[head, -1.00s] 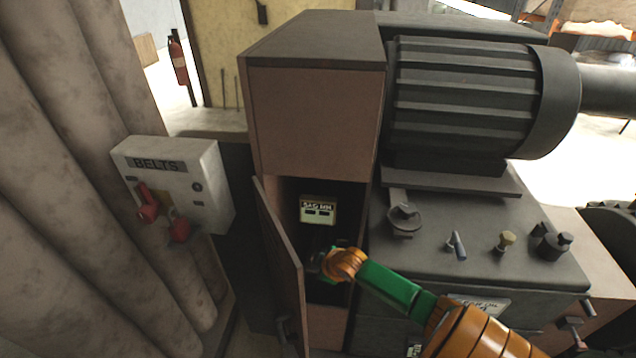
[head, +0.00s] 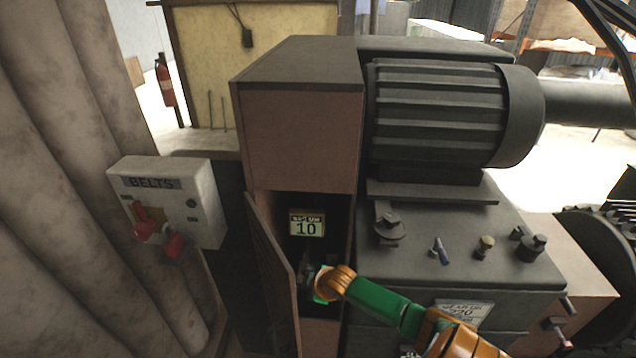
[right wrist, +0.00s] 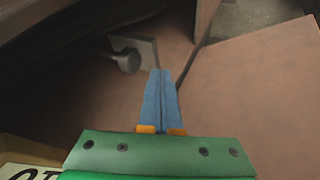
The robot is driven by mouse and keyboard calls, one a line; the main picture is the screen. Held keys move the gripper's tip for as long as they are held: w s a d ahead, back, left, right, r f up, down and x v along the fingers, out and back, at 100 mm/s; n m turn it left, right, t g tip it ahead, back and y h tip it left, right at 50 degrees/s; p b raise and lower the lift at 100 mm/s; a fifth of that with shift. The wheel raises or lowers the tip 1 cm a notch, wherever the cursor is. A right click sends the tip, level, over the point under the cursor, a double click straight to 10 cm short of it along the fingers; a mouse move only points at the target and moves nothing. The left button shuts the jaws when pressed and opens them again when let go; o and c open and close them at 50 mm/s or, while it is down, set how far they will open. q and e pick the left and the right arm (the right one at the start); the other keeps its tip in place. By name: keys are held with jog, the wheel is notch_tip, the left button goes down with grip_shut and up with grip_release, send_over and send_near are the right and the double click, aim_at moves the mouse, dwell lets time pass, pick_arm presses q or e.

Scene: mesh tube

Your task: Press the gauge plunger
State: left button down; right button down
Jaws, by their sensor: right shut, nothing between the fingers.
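The gauge (head: 307,226) is a small cream and dark unit inside the open cabinet, and its face reads 10. My right gripper (head: 318,285) reaches into the cabinet below the gauge, its fingertips hard to make out there. In the right wrist view its two blue fingers (right wrist: 161,84) are together with nothing between them. Just beyond and left of the tips is a grey rounded knob (right wrist: 126,60) by a pale plate (right wrist: 146,50); I cannot tell whether it is the plunger. A visible gap separates knob and fingers in the picture. My left gripper is not in view.
The cabinet door (head: 270,268) stands open on the left of the opening. A BELTS switch box (head: 165,185) is further left, beside a curtain (head: 80,200). A motor (head: 440,115) on a dark machine stands right of the cabinet. The opening is narrow around my arm.

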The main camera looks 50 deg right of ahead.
jog(key=p+v, duration=0.2)
jog(key=v, duration=0.7)
jog(key=shift+r, duration=0.2)
jog(key=shift+d+f, duration=0.1)
jog(key=shift+d, duration=0.05)
